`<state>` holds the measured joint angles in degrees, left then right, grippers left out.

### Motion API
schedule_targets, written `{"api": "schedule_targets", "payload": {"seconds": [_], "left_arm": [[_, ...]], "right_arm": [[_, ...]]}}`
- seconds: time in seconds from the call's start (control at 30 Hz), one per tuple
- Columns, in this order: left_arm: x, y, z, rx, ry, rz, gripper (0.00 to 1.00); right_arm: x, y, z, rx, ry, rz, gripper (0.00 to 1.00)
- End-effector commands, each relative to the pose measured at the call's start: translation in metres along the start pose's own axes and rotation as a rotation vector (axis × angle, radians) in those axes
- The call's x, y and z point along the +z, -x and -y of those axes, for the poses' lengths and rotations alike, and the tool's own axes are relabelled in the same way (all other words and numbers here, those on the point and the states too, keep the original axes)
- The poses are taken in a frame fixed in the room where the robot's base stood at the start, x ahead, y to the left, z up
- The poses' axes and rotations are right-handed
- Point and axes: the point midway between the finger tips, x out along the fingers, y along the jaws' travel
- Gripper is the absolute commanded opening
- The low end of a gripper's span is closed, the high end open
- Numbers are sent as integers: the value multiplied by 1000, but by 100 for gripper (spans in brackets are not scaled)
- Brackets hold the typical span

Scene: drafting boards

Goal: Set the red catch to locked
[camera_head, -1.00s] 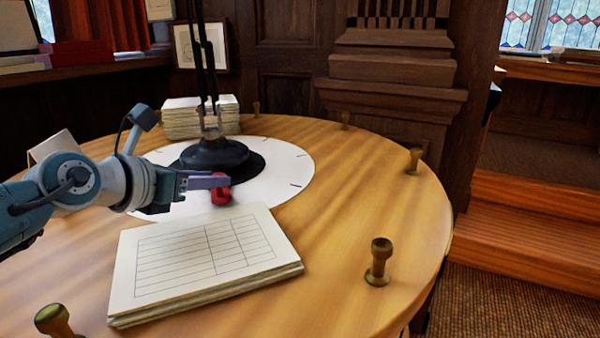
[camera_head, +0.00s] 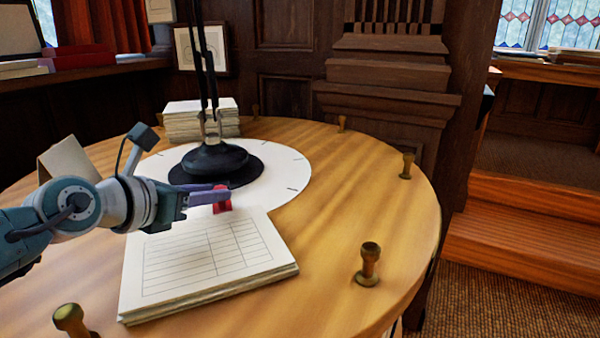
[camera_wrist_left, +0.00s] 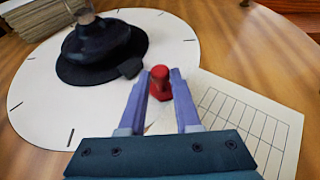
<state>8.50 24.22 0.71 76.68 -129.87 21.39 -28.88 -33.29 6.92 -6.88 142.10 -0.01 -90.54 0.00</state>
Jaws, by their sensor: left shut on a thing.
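The red catch (camera_head: 222,199) stands on the white dial disc (camera_head: 287,163), near its front edge, beside the printed sheet. It also shows as a red knob in the left wrist view (camera_wrist_left: 160,83). My left gripper (camera_head: 219,195) reaches in from the left with its purple fingers level with the catch. In the left wrist view the fingers (camera_wrist_left: 160,80) lie on both sides of the red catch, shut on it. My right gripper is in neither view.
A black lamp base (camera_head: 215,162) stands on the disc just behind the catch. A stack of printed sheets (camera_head: 205,262) lies in front. A paper stack (camera_head: 201,120) is at the back. Brass pegs (camera_head: 369,264) stand around the round table's rim.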

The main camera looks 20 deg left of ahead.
Motion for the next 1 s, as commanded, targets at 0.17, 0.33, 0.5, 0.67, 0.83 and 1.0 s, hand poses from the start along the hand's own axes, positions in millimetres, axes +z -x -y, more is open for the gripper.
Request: {"api": "schedule_targets", "payload": {"seconds": [0.17, 0.33, 0.5, 0.67, 0.83, 1.0], "left_arm": [[-1, 0, 5, -11, 3, -1, 0], [-1, -1, 5, -11, 3, -1, 44], [-1, -1, 4, -10, 3, -1, 61], [-1, -1, 4, -9, 3, -1, 61], [0, 5, 3, -8, 3, -2, 61], [2, 31, 3, -9, 2, -4, 61]], "right_arm": [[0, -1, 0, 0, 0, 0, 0], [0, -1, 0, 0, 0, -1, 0], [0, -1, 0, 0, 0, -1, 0], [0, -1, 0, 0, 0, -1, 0], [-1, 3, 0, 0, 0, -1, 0], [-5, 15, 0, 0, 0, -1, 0]]}}
